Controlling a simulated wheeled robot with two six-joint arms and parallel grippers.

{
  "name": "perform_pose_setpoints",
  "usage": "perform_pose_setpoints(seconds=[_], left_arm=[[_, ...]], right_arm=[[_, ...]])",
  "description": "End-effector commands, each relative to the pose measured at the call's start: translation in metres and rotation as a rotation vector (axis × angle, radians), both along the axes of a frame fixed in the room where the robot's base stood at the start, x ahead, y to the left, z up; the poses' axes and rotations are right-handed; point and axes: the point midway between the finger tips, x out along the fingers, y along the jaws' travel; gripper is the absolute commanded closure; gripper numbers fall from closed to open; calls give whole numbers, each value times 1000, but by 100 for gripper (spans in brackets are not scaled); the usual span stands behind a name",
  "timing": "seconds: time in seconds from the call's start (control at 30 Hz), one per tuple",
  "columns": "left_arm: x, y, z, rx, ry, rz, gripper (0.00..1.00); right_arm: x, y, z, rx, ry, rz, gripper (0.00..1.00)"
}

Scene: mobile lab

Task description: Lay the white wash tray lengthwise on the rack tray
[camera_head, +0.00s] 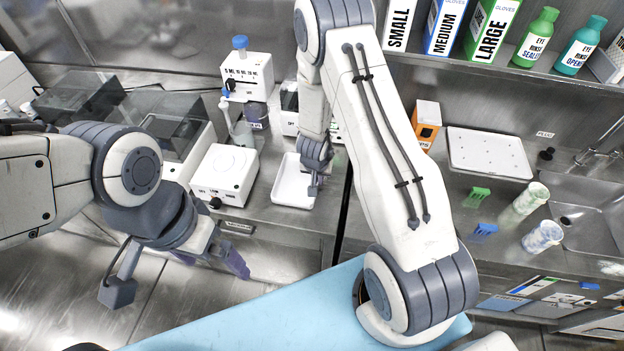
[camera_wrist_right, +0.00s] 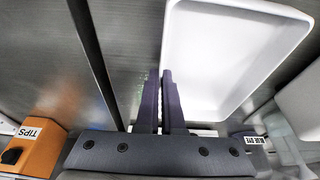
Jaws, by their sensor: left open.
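The white wash tray (camera_head: 291,184), a shallow tray with raised walls, lies on the steel counter at the middle of the head view. It also fills the upper right of the right wrist view (camera_wrist_right: 225,50). My right gripper (camera_head: 316,186) reaches down at the tray's right long side. In the right wrist view its fingers (camera_wrist_right: 162,85) are close together with the tray's wall between them. A flat white perforated tray (camera_head: 490,153), seemingly the rack tray, lies on the right counter by the sink. My left gripper (camera_head: 212,260) is open and empty, low in front of the left counter.
A white box device (camera_head: 225,175) stands left of the wash tray. An orange tips box (camera_head: 426,122) stands between the counters' back parts. Green (camera_head: 476,197) and blue (camera_head: 484,232) small racks and two cups (camera_head: 530,198) sit in front of the perforated tray. A shelf overhangs behind.

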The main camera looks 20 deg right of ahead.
Motion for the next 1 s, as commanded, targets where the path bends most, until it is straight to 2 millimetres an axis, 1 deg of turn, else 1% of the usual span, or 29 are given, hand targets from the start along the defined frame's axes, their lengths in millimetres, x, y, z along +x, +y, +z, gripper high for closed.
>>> perform_pose_setpoints(seconds=[0.17,0.27,0.3,0.33,0.37,0.53,0.7,0.8,1.0], left_arm=[[0,0,12,0,0,0,0],[0,0,24,0,0,1,0],[0,0,23,-1,-1,1,0],[0,0,13,-1,-1,1,0],[0,0,9,-1,-1,1,0],[0,0,-5,1,1,0,0],[0,0,-9,0,0,0,0],[0,0,-11,0,0,0,0],[0,0,-11,0,0,0,0]], right_arm=[[1,0,22,0,-2,-1,100],[1,0,42,-1,-3,-1,100],[-1,-1,45,0,-3,-2,100],[-7,-4,41,-1,-2,-2,100],[-12,-6,43,0,-2,-3,100],[-44,-20,64,0,-4,-4,100],[-76,-34,87,0,-3,-5,100],[-90,-39,96,-1,-3,-4,100],[-105,-45,106,-1,-1,0,100]])
